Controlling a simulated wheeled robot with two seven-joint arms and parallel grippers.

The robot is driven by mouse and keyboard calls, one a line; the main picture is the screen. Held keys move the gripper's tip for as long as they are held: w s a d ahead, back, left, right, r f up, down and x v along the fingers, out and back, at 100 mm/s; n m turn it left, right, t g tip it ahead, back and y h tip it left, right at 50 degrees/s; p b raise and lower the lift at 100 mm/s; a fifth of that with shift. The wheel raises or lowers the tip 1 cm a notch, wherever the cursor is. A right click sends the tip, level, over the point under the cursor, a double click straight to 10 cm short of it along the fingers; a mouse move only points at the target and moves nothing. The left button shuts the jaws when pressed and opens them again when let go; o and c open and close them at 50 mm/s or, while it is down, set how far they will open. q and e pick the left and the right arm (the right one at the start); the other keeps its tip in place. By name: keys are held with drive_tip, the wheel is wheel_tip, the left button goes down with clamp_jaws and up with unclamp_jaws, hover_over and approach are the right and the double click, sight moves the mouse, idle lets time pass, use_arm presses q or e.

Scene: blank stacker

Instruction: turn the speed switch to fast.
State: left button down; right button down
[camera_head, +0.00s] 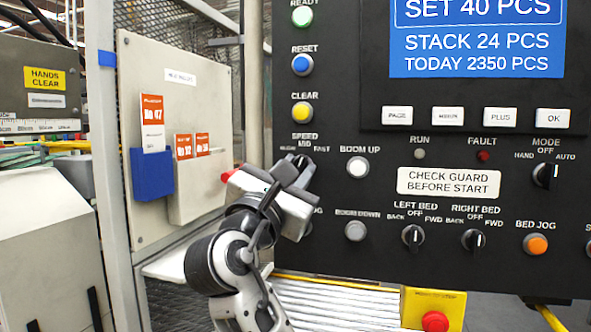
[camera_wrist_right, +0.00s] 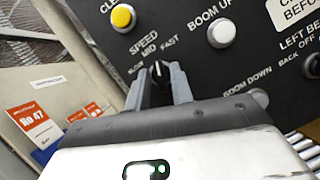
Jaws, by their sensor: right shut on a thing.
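The speed switch (camera_wrist_right: 160,74) is a small black knob with a light mark on the dark control panel. The labels SLOW, MID and FAST stand around its upper side. In the wrist view its mark points roughly up, seemingly near MID; the exact setting is hard to tell. My right gripper (camera_wrist_right: 160,88) is shut on the knob, one grey finger on each side. In the head view my right gripper (camera_head: 297,167) reaches the panel below the SPEED label and mostly hides the knob. My left gripper is not in view.
The white BOOM UP button (camera_head: 357,167) is just right of the gripper, and the yellow CLEAR button (camera_head: 302,112) is above. The grey BOOM DOWN button (camera_head: 356,231) is below right. A beige board (camera_head: 150,80) with a blue card holder (camera_head: 152,174) stands left.

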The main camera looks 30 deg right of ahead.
drive_tip(key=shift+w+a+m+g+h, duration=0.15)
drive_tip(key=shift+m+g, duration=0.65)
drive_tip(key=shift+m, duration=0.7)
drive_tip(key=shift+s+d+m+g+h, duration=0.15)
drive_tip(key=shift+m+g, duration=0.65)
drive_tip(key=shift+m, duration=0.7)
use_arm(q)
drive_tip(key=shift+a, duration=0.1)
use_arm(e)
drive_tip(key=shift+a, duration=0.1)
drive_tip(key=c, duration=1.5)
unclamp_jaws()
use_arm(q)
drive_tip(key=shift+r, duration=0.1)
